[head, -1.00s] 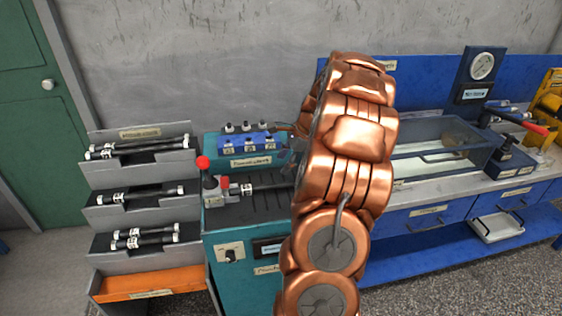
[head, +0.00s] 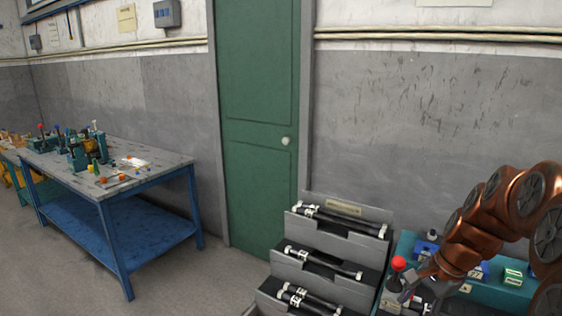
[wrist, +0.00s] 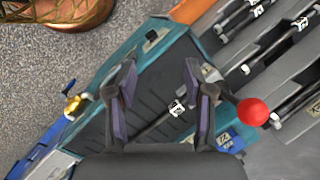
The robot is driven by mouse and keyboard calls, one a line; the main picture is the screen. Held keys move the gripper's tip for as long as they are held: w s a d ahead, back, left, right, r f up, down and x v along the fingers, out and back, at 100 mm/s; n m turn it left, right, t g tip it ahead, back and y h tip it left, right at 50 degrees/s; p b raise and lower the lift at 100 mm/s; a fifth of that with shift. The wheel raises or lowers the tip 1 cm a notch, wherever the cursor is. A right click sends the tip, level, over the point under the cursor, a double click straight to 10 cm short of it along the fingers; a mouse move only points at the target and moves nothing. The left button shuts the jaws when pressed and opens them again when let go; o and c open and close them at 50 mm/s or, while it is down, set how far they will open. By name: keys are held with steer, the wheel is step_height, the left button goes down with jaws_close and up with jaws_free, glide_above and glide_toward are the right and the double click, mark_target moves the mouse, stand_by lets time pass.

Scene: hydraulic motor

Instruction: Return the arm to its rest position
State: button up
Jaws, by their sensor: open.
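My copper-coloured arm reaches in at the right of the head view, bent over the teal bench (head: 490,292). My gripper (wrist: 160,88) shows in the wrist view with its two dark fingers spread apart and nothing held between them. Below the fingers is the bench's dark ribbed top (wrist: 150,92). A black rod with a white label (wrist: 177,108) lies on it, seen through the gap. A lever with a red knob (wrist: 252,112) stands just beside the right finger. The red knob also shows in the head view (head: 398,263). My arm partly hides the bench there.
A stepped grey rack (head: 332,262) with several black labelled rods stands left of the bench. A green door (head: 255,130) is behind it. A blue worktable (head: 125,205) with small parts stands at far left. Open floor (head: 205,285) lies between table and rack.

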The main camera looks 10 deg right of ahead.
steer(key=s+a+n+g+h, duration=0.1)
steer(key=s+a+n, duration=0.6)
steer(key=s, duration=0.4)
steer(key=s+a+n+g+h, duration=0.2)
steer(key=s+a+n, duration=0.5)
steer(key=s, duration=0.5)
steer(key=shift+s+a+n+p, duration=0.3)
steer(key=shift+a+n, duration=0.1)
steer(key=shift+a, duration=0.6)
